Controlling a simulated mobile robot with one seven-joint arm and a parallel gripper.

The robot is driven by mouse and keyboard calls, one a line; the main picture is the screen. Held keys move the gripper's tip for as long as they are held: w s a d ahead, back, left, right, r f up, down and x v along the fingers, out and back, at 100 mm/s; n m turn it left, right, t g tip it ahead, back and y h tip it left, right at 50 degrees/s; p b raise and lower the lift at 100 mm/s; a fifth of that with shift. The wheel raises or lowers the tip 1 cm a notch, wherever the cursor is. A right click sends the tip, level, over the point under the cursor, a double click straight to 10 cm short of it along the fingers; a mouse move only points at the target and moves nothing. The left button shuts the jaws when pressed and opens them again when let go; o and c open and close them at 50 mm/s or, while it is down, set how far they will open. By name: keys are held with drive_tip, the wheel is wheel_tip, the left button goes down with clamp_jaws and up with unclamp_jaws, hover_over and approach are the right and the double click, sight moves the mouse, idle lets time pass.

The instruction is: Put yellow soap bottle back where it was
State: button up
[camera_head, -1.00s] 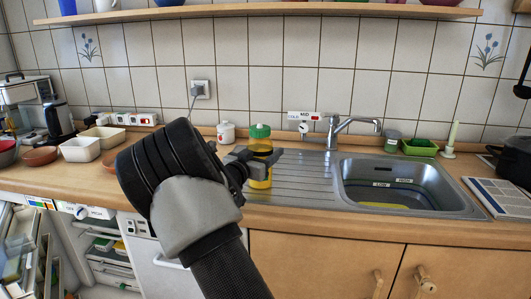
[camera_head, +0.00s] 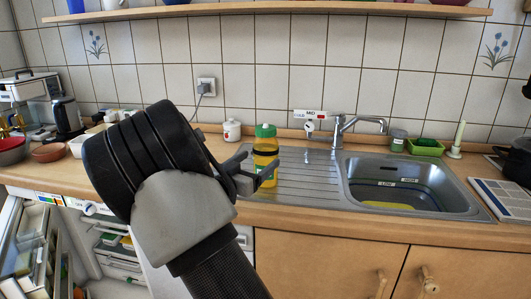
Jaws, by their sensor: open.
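The yellow soap bottle (camera_head: 265,150) with a green cap stands upright on the left side of the sink's ribbed drainboard. My gripper (camera_head: 262,168) is open at the bottle, with its fingers level with the bottle's middle and one finger passing in front of it. I cannot tell whether the fingers touch it. My wrist and forearm fill the lower left and hide part of the counter.
The metal sink (camera_head: 405,185) with a tap (camera_head: 350,125) lies right of the bottle. A white jar (camera_head: 232,131) stands behind it to the left. A green tray (camera_head: 426,147) and a candle (camera_head: 456,140) stand behind the sink. The open fridge (camera_head: 60,235) is at lower left.

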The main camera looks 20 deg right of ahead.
drive_tip(key=shift+v, duration=1.4)
drive_tip(key=shift+w+a+y, duration=0.1)
drive_tip(key=shift+w+y, duration=0.1)
drive_tip(key=shift+y, duration=0.2)
drive_tip(key=s+a+r+n+y, duration=0.3)
drive_tip(key=s+a+n+y, duration=0.1)
drive_tip(key=s+a+y, duration=0.3)
drive_tip(key=s+a+r+n+y, duration=0.3)
drive_tip(key=s+a+y, duration=0.2)
drive_tip(key=a+y, duration=0.25)
drive_tip(key=s+d+f+n+g, duration=0.1)
drive_tip(key=s+g, duration=0.1)
drive_tip(key=s, duration=1)
drive_tip(key=s+d+f+n+g, duration=0.1)
drive_tip(key=s+f+n+g, duration=0.1)
drive_tip(key=s, duration=1)
drive_tip(key=shift+d+f+n+g+h, duration=0.3)
drive_tip(key=shift+g+h, duration=0.15)
drive_tip(key=shift+g, duration=0.15)
drive_tip(key=shift+w, duration=0.1)
